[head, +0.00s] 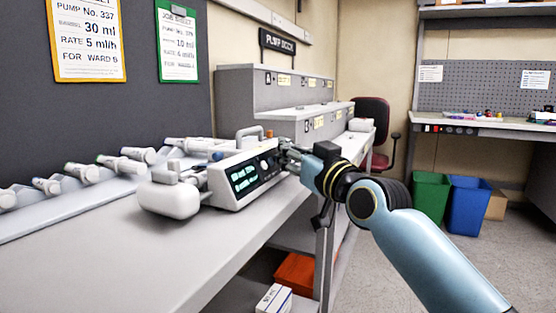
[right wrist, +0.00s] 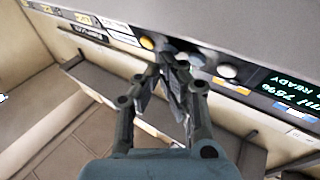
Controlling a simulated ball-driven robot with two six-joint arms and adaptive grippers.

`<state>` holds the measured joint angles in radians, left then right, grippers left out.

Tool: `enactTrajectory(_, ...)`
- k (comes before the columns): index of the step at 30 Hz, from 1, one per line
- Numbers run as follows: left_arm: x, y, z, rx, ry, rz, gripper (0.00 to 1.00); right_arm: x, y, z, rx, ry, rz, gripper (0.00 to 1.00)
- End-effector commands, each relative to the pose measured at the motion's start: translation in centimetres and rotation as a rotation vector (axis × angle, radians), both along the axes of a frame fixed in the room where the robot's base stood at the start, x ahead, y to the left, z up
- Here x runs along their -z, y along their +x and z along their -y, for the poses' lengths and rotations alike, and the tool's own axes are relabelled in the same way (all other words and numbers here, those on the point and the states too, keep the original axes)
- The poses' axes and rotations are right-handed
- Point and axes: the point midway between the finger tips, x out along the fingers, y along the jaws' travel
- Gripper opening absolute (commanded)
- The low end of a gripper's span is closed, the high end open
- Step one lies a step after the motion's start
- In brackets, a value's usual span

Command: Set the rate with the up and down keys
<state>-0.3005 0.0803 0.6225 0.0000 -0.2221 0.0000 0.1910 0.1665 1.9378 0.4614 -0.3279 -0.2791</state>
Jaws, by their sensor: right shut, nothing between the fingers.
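A white infusion pump (head: 222,186) stands on the grey bench, its dark display (head: 244,178) lit with green text too small to read fully. In the right wrist view the display (right wrist: 292,92) shows "ml 78%" and "READY". A yellow key (right wrist: 147,43) and a pale round key (right wrist: 228,71) show on the panel there. My right gripper (head: 287,158) is shut and empty at the right end of the pump's front. In the right wrist view its fingertips (right wrist: 172,62) are close to the panel between these keys and partly hide it; contact cannot be told. My left gripper is out of view.
Several syringes (head: 82,172) lie in a rack on the left. Two job sheets hang above: yellow (head: 88,38), "RATE 5 ml/h", and green (head: 178,42). A grey pump dock (head: 240,92) stands behind. The front bench top (head: 150,262) is clear.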

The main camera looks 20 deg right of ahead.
Motion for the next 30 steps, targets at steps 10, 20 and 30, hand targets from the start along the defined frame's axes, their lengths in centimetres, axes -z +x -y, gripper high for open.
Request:
enactTrajectory(10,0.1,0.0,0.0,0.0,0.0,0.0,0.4,0.1,0.1,0.0,0.0,0.0,-0.001,0.0)
enactTrajectory(20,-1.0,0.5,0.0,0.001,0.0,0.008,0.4,-0.6,-0.8,0.7,0.0,-0.003,-0.001,0.0)
enactTrajectory(30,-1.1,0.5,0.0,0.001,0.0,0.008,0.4,-0.5,-1.0,0.9,0.0,0.0,-0.001,0.0)
